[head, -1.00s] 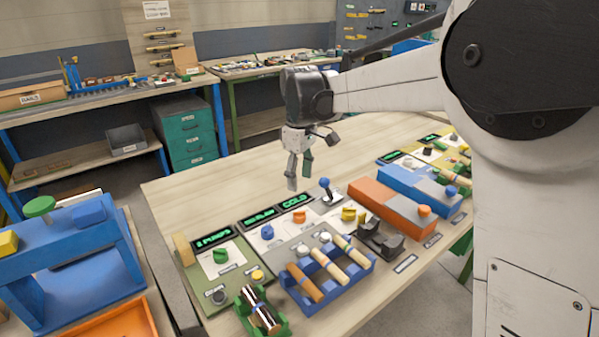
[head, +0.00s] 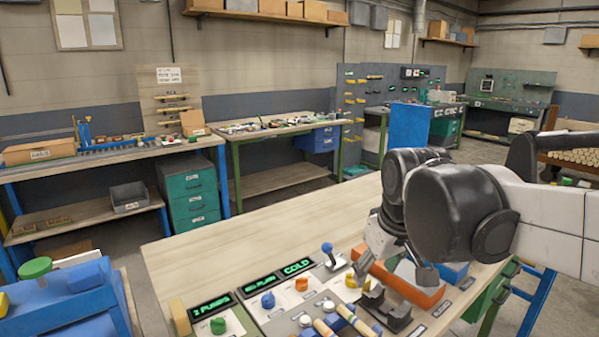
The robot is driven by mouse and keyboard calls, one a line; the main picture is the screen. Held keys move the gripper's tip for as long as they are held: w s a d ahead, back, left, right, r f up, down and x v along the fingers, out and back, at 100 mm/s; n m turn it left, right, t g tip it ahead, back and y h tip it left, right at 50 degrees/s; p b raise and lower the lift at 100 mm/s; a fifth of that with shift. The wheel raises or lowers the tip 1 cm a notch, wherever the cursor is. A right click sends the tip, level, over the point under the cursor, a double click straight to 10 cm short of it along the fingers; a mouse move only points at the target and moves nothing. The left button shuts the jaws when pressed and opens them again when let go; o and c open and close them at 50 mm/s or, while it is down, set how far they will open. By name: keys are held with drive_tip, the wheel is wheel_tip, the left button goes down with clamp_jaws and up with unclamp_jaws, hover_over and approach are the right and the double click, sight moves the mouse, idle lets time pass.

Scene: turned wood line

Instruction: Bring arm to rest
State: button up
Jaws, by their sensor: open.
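My gripper (head: 388,266) hangs fingers-down from my folded arm at the right of the head view, over the right part of the wooden bench (head: 270,220). Its fingers are apart and I see nothing between them. They overlap the orange block (head: 411,291) in the picture; I cannot tell the height gap. My dark wrist and forearm hide part of the bench behind them.
A control panel with green-lit displays (head: 297,268), a blue-knobbed lever (head: 328,249), coloured knobs and a dark cradle (head: 386,307) lines the bench front. A blue fixture (head: 70,300) stands at left. The bench's back left is bare.

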drive_tip(key=s+d+f+m+t, duration=0.1)
drive_tip(key=s+d+f+m, duration=0.1)
drive_tip(key=s, duration=0.4)
drive_tip(key=s+d+f+m+t, duration=0.2)
drive_tip(key=s+d+f, duration=0.1)
drive_tip(key=s, duration=0.3)
drive_tip(key=shift+s+d+f+m+h, duration=0.3)
drive_tip(key=shift+s+f+m, duration=0.05)
drive_tip(key=shift+s+m, duration=0.05)
